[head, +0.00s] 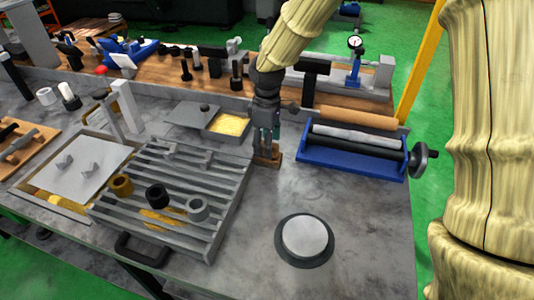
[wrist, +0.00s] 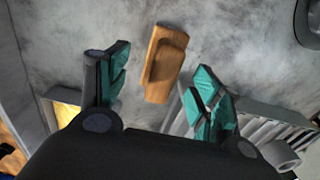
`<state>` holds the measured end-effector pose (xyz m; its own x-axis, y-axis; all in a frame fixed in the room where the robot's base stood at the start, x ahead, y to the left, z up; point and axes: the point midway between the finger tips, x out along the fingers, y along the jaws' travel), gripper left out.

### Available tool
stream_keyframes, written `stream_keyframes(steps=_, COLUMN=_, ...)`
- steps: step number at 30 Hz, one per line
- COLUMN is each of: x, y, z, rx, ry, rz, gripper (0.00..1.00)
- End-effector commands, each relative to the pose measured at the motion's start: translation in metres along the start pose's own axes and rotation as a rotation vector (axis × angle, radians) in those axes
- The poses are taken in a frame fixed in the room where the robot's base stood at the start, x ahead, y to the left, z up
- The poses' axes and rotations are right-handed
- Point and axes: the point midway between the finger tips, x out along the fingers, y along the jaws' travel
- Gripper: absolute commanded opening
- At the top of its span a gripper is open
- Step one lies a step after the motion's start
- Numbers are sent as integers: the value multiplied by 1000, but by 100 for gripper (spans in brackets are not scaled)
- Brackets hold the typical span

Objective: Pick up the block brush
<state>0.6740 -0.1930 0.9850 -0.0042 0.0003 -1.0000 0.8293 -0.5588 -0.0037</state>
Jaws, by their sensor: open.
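The block brush (head: 268,157) is a small brown wooden block on the grey table, left of the blue roller unit. In the wrist view the brush (wrist: 164,63) shows whole, with a narrower raised part on a wider base. My gripper (head: 264,136) points down right above it in the head view and partly hides it. In the wrist view my gripper (wrist: 162,62) is open, with one teal finger on each side of the brush. A gap shows between the brush and each finger. I cannot tell the exact height of the fingertips over the table.
The blue roller unit (head: 350,164) with a crank stands right of my gripper. A slatted grey tray (head: 225,187) holding several rings lies left, and an open box with yellow contents (head: 229,125) is close behind it. A round disc (head: 305,237) lies in front.

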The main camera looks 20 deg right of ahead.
Motion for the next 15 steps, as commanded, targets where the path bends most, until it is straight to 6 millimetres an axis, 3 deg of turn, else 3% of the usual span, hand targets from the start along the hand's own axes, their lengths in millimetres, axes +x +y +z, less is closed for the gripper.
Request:
stream_keyframes(steps=9, x=37, y=0, z=1, rx=1, ry=-1, rz=-1, gripper=65)
stream_keyframes(steps=15, x=49, y=1, z=0, rx=1, ry=-1, rz=-1, gripper=65)
